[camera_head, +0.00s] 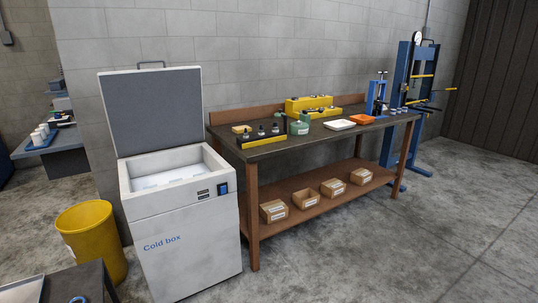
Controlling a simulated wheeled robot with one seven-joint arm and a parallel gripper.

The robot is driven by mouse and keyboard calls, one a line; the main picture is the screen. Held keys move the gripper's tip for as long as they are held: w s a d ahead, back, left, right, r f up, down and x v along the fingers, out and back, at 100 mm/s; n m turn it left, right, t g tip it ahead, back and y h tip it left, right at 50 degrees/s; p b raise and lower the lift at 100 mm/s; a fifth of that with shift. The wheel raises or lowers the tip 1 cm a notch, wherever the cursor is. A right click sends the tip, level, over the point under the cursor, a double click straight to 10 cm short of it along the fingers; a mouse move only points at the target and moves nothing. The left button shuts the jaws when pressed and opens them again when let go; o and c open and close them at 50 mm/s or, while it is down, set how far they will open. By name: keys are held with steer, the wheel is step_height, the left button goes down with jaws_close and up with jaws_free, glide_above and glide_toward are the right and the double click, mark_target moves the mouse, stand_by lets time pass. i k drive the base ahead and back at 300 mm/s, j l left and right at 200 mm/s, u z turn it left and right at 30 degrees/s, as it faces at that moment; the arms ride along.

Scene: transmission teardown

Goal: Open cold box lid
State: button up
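The cold box (190,252) is a white cabinet with blue "Cold box" lettering, standing left of the workbench. Its lid (153,108) stands upright at the back, with a dark grey inner face toward me and a handle at its top edge. The box is open, and its pale inside (168,178) shows, with something whitish in it that I cannot make out. A small display and a blue switch sit on the front right of the rim. My gripper is not in view.
A workbench (280,152) with tools, trays and a yellow rack stands to the right, with several cardboard boxes on its lower shelf. A yellow bin (92,240) stands left of the cold box. A dark table corner is at bottom left. The floor at right is clear.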

mark_target(146, 110)
steer(key=i+l, duration=0.1)
steer(key=i, duration=0.5)
steer(key=i+l, duration=0.1)
steer(key=i, duration=0.5)
steer(key=i+l+u, duration=0.1)
steer(key=i, duration=0.5)
steer(key=i+l, duration=0.15)
steer(key=i, duration=0.45)
steer(key=i+j+u, duration=0.2)
steer(key=i+u, duration=0.55)
steer(key=i, duration=0.15)
steer(key=i+u, duration=0.4)
steer(key=i+l, duration=0.05)
